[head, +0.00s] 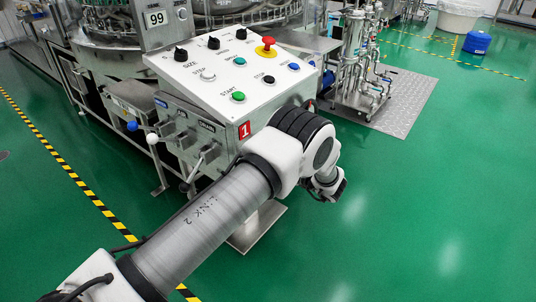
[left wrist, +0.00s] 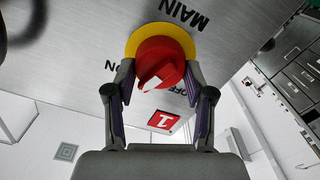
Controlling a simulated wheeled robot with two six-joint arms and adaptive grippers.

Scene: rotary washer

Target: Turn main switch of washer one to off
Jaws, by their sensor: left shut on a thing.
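The main switch is a red rotary knob (left wrist: 160,58) on a yellow round plate (left wrist: 134,42) in the left wrist view. The MAIN label shows upside down above it. The OFF label is lower right of the knob, partly covered, and the ON label is to its left. The knob's white mark points down and slightly left in the picture, between the two labels. My left gripper (left wrist: 159,76) has one finger on each side of the knob and is shut on it. In the head view the switch and fingertips are hidden. My right gripper is not in view.
Washer one's sloped control panel (head: 222,83) carries black knobs, coloured buttons and a red emergency stop (head: 266,46). A red number 1 sign (head: 245,130) is on its corner. Steel piping (head: 358,60) stands behind it. Green floor to the right is open.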

